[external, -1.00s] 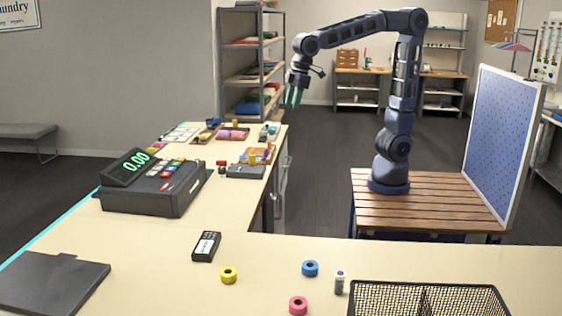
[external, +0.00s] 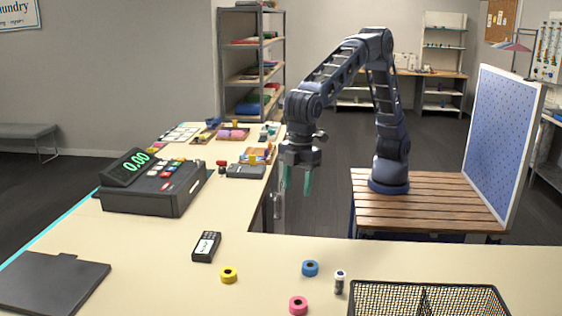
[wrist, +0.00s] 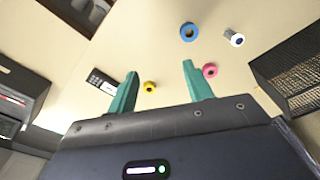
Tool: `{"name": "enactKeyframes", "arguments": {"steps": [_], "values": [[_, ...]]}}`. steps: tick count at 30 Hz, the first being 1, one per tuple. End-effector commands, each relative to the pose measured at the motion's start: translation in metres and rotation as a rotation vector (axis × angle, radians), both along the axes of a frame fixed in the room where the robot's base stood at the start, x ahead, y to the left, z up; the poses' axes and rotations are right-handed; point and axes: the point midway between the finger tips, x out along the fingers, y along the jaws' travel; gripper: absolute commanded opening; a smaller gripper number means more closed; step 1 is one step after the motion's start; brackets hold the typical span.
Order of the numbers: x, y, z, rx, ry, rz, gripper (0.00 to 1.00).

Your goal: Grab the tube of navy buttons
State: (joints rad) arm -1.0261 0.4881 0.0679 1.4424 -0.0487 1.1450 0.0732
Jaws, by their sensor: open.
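The tube of navy buttons (external: 340,282) is a small clear tube with a white cap and dark contents. It stands upright on the counter, just left of the wire basket. In the wrist view the tube (wrist: 234,38) is at the upper right, beyond my fingertips. My gripper (external: 297,182) has teal fingers pointing down and is open and empty. It hangs by the counter's inner corner, above and well behind the tube. In the wrist view the two fingers of my gripper (wrist: 160,70) are spread apart with nothing between them.
A blue tape roll (external: 310,268), a pink roll (external: 298,306) and a yellow roll (external: 229,275) lie near the tube. A black wire basket (external: 355,296) is close on its right. A card reader (external: 206,247) and a cash register (external: 150,190) stand further left.

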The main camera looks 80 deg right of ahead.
Motion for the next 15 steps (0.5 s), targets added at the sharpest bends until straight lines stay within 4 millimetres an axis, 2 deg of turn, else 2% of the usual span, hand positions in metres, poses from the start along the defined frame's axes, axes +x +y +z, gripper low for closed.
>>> {"name": "enactKeyframes", "arguments": {"steps": [1, 6, 9, 12, 15], "values": [[-0.016, 0.024, -0.015, -0.009, 0.007, 0.031, 0.51], [-0.066, 0.088, -0.055, -0.031, 0.022, 0.113, 0.51], [-0.094, 0.116, -0.076, -0.044, 0.029, 0.153, 0.51], [-0.114, 0.135, -0.091, -0.052, 0.033, 0.181, 0.51], [-0.127, 0.146, -0.100, -0.056, 0.035, 0.196, 0.51]]}}
